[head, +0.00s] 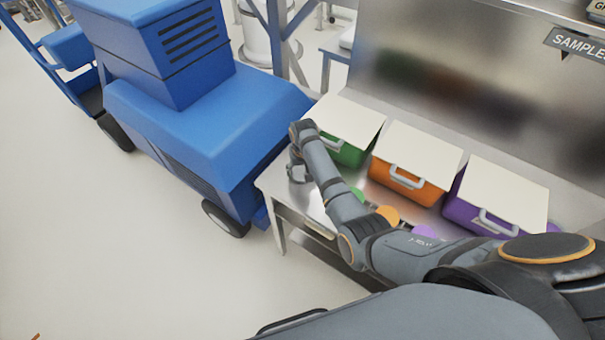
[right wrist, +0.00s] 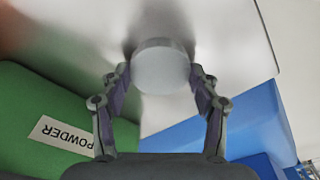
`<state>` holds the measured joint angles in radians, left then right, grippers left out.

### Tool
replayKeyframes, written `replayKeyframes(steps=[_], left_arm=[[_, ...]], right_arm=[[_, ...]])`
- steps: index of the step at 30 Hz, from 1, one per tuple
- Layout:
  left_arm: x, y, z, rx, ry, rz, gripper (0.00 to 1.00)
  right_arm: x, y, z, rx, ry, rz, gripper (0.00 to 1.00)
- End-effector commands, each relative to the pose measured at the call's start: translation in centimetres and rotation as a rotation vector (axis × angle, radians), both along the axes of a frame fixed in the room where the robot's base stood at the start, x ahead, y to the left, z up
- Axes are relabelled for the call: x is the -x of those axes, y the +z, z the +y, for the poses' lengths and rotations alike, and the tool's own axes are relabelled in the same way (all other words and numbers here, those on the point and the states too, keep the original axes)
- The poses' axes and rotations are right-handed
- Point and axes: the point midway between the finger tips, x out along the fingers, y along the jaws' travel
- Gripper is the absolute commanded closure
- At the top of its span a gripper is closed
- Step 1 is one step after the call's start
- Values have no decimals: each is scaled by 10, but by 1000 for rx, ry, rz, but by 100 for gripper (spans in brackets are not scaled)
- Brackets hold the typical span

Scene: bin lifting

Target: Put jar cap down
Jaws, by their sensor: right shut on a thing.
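In the right wrist view a round, pale grey jar cap (right wrist: 161,68) sits between the fingertips of my right gripper (right wrist: 161,76), which is shut on it. The metal table surface (right wrist: 225,35) lies beyond the cap; I cannot tell whether the cap touches it. In the head view my right gripper (head: 299,173) is at the left end of the steel table (head: 275,181), left of the green bin (head: 345,153). The cap is too small to make out there. My left gripper is not in view.
An orange bin (head: 400,188) and a purple bin (head: 478,216) stand right of the green one, all with white lids. Green (head: 357,193), orange (head: 388,215) and purple (head: 424,231) round things lie before them, partly behind my arm. A blue vehicle (head: 200,120) stands left of the table.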

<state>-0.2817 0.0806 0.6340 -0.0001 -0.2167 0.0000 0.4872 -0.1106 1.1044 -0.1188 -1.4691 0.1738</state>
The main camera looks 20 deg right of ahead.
Motion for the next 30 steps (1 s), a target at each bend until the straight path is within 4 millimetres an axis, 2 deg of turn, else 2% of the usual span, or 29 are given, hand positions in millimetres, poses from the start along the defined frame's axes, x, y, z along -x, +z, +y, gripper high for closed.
replayKeyframes(steps=[1,2,7,9,12,17,19,24,30], left_arm=[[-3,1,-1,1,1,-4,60],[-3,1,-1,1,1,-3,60],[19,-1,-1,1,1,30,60],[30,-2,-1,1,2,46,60],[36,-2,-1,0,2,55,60],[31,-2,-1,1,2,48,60],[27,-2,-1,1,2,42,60],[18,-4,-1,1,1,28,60],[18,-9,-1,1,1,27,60]], right_arm=[[3,-2,0,1,1,9,72],[3,-2,0,1,1,9,34],[2,-2,0,1,0,8,13],[2,-1,0,1,0,7,13],[2,-1,0,0,0,7,13],[2,1,0,0,0,6,13],[2,7,0,1,0,3,13],[5,42,1,0,-1,0,13],[11,89,2,-1,0,1,13]])
